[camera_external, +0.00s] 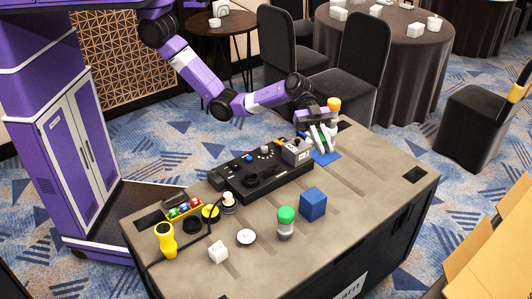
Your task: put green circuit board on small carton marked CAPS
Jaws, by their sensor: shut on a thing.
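My gripper (322,145) is at the far right part of the case top, pointing down just above or at a blue mat (328,160). It is shut on a thin green piece (332,132), which looks like the green circuit board; the fingers hide most of it. A small grey box with a pale label (297,152) stands just left of my gripper, by the right end of a black console. It may be the carton marked CAPS, but its lettering is too small to read.
The black console (262,177) fills the middle of the case top (350,222).

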